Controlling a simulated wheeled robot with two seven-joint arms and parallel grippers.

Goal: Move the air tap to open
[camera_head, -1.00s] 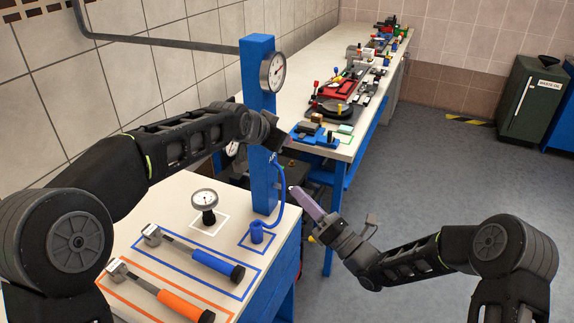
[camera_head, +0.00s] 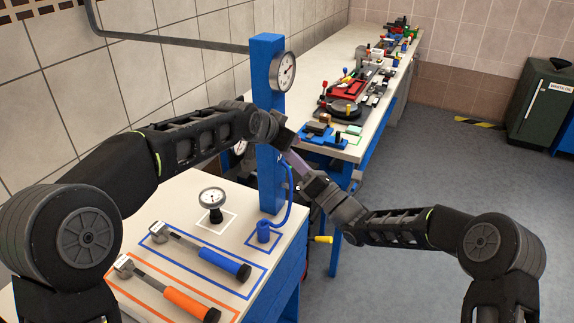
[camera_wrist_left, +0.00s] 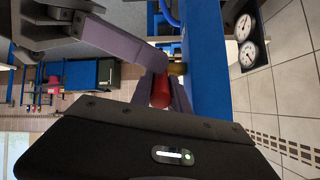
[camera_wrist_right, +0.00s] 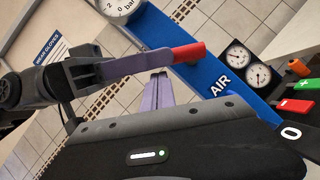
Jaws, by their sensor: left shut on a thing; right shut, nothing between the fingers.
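The air tap's red handle (camera_wrist_left: 161,90) sits beside a brass fitting (camera_wrist_left: 177,69) on the blue post (camera_wrist_left: 205,70). My left gripper (camera_wrist_left: 162,100) is shut on the red handle, one purple finger on each side. In the right wrist view the handle's red end (camera_wrist_right: 188,52) sticks out past my left fingers, near the AIR label (camera_wrist_right: 220,86) on the post. In the head view my left gripper hides the tap. My right gripper (camera_head: 290,158) is shut and empty, just below and right of my left one; its fingertips (camera_wrist_right: 157,85) point toward the post, apart from the handle.
A white-topped bench (camera_head: 140,220) holds a small gauge (camera_head: 212,198) and blue- and orange-handled tools. A round gauge (camera_head: 283,71) is high on the post. A blue hose (camera_head: 290,200) hangs at its side.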

